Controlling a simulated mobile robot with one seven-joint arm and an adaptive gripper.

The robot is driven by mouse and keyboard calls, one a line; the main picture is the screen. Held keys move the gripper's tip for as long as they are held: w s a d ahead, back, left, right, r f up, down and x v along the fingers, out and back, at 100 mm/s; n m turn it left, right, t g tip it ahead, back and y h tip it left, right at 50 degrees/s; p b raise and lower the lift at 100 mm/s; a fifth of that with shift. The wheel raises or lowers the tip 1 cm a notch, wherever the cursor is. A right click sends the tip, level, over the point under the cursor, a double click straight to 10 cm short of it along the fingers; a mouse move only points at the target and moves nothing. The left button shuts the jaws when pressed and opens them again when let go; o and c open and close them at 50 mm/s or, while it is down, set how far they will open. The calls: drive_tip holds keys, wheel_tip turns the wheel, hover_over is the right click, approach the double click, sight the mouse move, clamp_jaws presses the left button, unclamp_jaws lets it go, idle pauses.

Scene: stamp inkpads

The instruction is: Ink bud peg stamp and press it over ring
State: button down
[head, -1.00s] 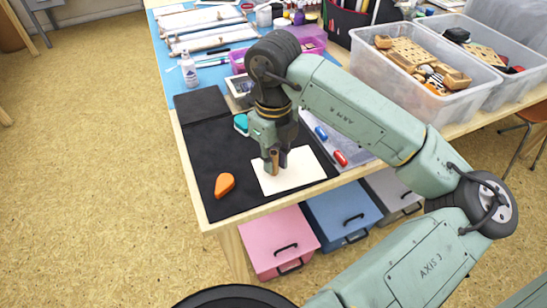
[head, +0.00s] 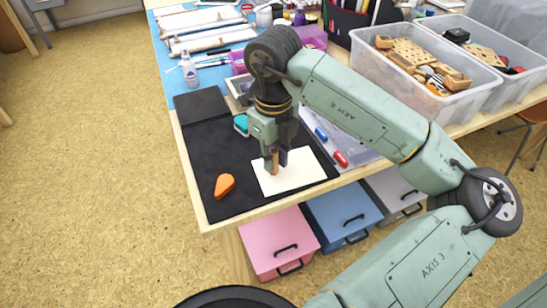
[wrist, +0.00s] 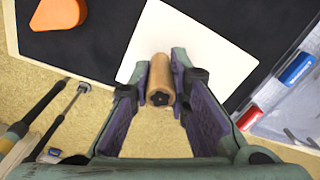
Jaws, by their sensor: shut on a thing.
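The wooden peg stamp (wrist: 160,76) stands between the two fingers of my gripper (wrist: 161,92) in the wrist view, with a dark flower-like mark on the end facing the camera. My gripper is shut on it. In the head view the peg (head: 275,163) is over the left part of a white paper card (head: 296,172); I cannot tell whether its lower end touches the card. The card also shows in the wrist view (wrist: 205,50). No ring print is visible on its uncovered part. An orange drop-shaped inkpad (head: 224,185) and a teal inkpad (head: 241,124) lie on the black mat (head: 205,145).
A blue marker (head: 321,134) and a red marker (head: 340,159) lie on a clear tray right of the card. A white bottle (head: 188,70) stands behind the mat. Clear bins (head: 425,95) stand at the right.

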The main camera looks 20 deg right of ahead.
drive_tip(key=shift+r, duration=0.2)
drive_tip(key=shift+r+p, duration=1.25)
drive_tip(key=shift+r, duration=1.5)
